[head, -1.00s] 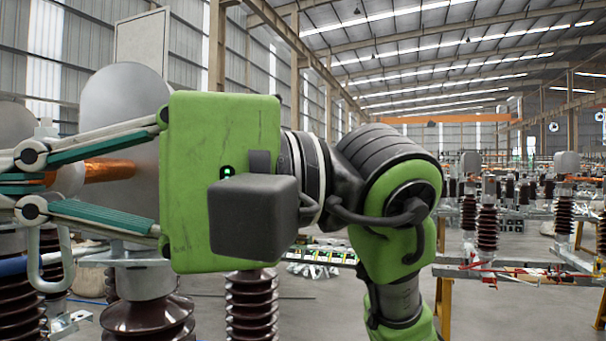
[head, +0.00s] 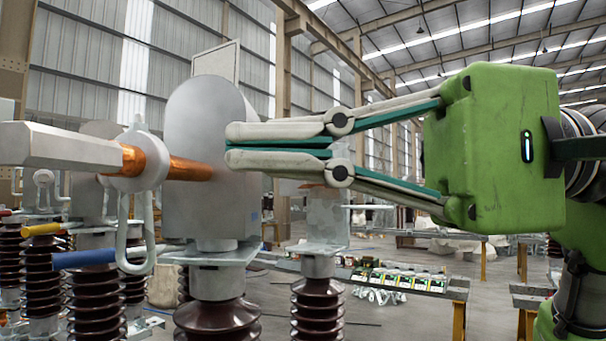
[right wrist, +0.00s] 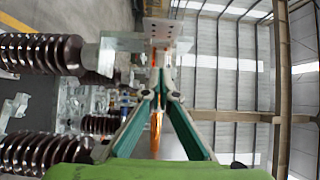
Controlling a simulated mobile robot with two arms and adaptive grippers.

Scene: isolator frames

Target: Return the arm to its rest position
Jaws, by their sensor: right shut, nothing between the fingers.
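My right gripper (head: 232,146) reaches in from the right in the head view, with a green body and pale fingers with teal pads. Its fingertips are together and hold nothing. They appear in front of the grey rounded housing (head: 205,110); I cannot tell the gap in depth. In the right wrist view the fingers of my right gripper (right wrist: 158,75) also meet, with a copper rod (right wrist: 156,130) showing between the finger links. My left gripper is not in view.
Left of the fingertips are a copper rod (head: 190,169), a grey bar (head: 60,146) and a hanging metal loop (head: 136,235). Brown ribbed insulators (head: 318,310) stand below. A bench (head: 405,285) with small parts is behind. Open floor shows at the right.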

